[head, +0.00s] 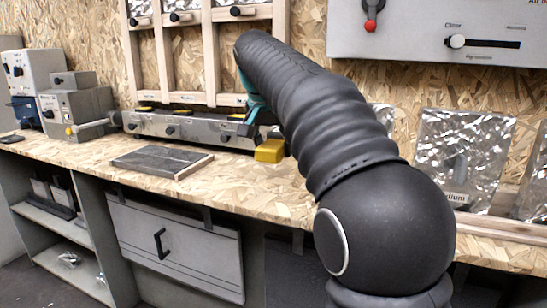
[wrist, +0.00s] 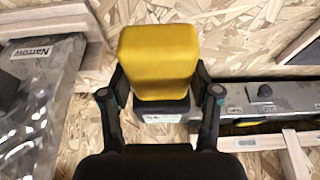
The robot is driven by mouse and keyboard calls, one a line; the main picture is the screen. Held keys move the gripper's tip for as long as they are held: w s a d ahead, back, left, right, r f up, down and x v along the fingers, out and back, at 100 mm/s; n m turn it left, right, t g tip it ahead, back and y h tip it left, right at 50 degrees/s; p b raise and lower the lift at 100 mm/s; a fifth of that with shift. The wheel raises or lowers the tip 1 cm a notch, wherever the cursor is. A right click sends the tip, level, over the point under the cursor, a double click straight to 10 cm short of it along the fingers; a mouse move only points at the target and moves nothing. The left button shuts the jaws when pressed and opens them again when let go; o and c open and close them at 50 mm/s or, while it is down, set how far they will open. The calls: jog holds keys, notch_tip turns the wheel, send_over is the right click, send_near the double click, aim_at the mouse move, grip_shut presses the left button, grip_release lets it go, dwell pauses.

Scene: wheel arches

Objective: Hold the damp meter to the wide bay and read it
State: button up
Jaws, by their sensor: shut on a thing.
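The damp meter, a yellow block (head: 270,150) with a dark lower part, is held by my gripper (head: 256,108) above the back of the bench. In the wrist view the meter (wrist: 158,55) sits between the two dark fingers of my gripper (wrist: 160,88), which are shut on it. Its readout cannot be made out. A foil-lined bay labelled "Narrow" (wrist: 45,95) is at the left of the wrist view, apart from the meter. In the head view another foil bay (head: 463,150) bears a label ending in "dium". No label reading "Wide" is legible.
The chipboard bench (head: 90,150) carries a dark framed board (head: 160,162). A grey unit with knobs (head: 190,130) runs along the back, below a wooden frame (head: 165,65). Grey machines (head: 80,100) stand at left. A panel with a slider (head: 430,30) hangs upper right.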

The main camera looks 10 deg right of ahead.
notch_tip(320, 180, up, 3)
jog(key=shift+f+p, duration=0.1)
jog(key=shift+p, duration=0.35)
jog(key=shift+r, duration=2.5)
